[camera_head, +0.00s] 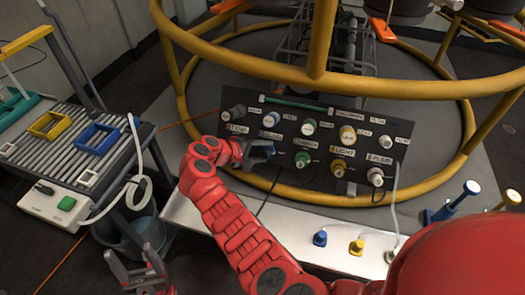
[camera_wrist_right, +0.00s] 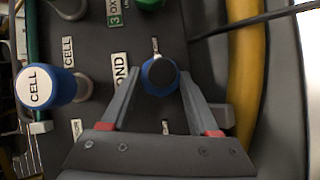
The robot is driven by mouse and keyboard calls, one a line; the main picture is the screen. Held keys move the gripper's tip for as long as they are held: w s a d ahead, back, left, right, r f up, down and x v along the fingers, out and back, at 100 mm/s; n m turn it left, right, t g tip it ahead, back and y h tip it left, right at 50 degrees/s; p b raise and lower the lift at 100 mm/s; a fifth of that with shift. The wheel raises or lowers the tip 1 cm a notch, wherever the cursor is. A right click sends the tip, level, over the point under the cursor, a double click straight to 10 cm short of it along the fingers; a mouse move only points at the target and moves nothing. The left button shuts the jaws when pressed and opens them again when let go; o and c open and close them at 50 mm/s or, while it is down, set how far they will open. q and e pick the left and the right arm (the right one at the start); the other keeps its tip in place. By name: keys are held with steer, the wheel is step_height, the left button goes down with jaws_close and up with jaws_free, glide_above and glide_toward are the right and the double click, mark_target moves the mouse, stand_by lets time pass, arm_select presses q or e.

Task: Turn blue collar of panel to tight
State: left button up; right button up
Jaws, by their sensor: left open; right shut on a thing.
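The dark panel (camera_head: 322,130) stands tilted inside the yellow ring frame and carries two rows of labelled connectors with coloured collars. In the right wrist view, a blue collar with a dark centre (camera_wrist_right: 158,84) sits between the fingers of my right gripper (camera_wrist_right: 160,74), which is shut on it. In the head view my right gripper (camera_head: 266,150) reaches the lower row's left end and partly hides that collar. Another blue collar (camera_head: 270,118), with a white CELL cap, is in the upper row; it also shows in the right wrist view (camera_wrist_right: 62,88). My left gripper (camera_head: 142,278) is open and empty, low at the left.
A yellow tube ring (camera_head: 318,50) crosses in front of and above the panel. A roller bench (camera_head: 75,130) with yellow and blue frames stands left. Blue (camera_head: 320,238) and yellow (camera_head: 357,246) caps sit on the white ledge below the panel. A white cable hangs at the panel's right.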

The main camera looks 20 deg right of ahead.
stand_by(0.4)
steer(key=o, duration=1.4)
steer(key=shift+c, duration=0.2)
steer(key=p+v, duration=0.4)
steer(key=v, duration=1.3)
steer(key=shift+a, duration=0.2)
steer(key=shift+r, duration=0.1)
